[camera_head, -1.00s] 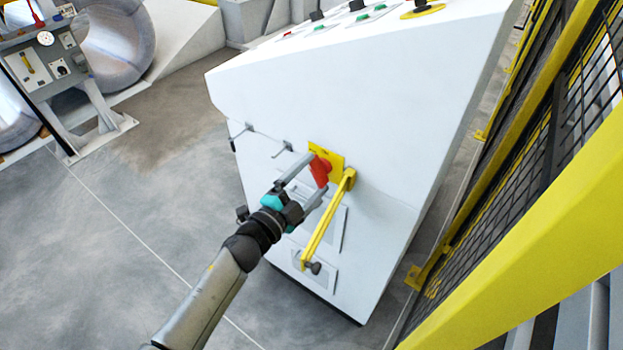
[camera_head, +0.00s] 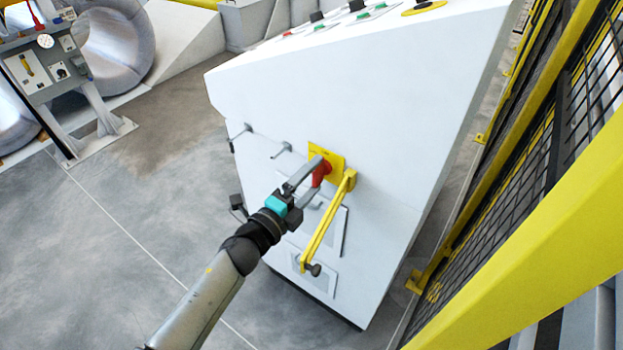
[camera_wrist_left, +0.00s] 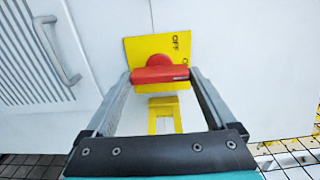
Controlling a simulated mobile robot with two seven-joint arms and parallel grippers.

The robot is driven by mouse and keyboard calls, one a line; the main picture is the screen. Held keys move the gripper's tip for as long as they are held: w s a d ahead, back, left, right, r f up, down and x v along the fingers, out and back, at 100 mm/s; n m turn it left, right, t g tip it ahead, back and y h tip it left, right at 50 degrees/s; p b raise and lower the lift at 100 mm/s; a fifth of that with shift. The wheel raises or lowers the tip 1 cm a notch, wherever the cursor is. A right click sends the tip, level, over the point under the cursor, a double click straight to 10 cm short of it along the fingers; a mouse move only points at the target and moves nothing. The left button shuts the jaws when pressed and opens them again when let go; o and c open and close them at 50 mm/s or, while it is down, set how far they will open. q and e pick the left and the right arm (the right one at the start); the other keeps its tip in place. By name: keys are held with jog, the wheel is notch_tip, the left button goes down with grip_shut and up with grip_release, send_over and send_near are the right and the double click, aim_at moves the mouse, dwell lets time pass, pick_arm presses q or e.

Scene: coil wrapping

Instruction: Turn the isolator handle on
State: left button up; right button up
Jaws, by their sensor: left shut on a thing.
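The red isolator handle (camera_head: 321,173) sits on a yellow plate (camera_head: 334,155) on the white cabinet's side. In the left wrist view the handle (camera_wrist_left: 160,74) lies crosswise in that picture, below the "OFF" lettering on the plate (camera_wrist_left: 175,45). Other lettering on the plate is partly hidden. My left gripper (camera_head: 316,176) is at the handle, and its two fingers (camera_wrist_left: 160,78) are shut on the handle's ends. My right gripper is in neither view.
A yellow bar (camera_head: 326,225) with a dark knob stands out from the cabinet (camera_head: 350,100) just right of the gripper. A yellow-framed mesh fence (camera_head: 500,185) runs along the right. Open grey floor (camera_head: 110,240) lies to the left.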

pick_arm(q)
jog(key=o, duration=1.1)
jog(key=shift+c, duration=0.2)
jog(key=v, duration=1.5)
jog(key=shift+s+p, duration=0.15)
jog(key=shift+p, duration=0.25)
jog(key=shift+a+f, duration=0.1)
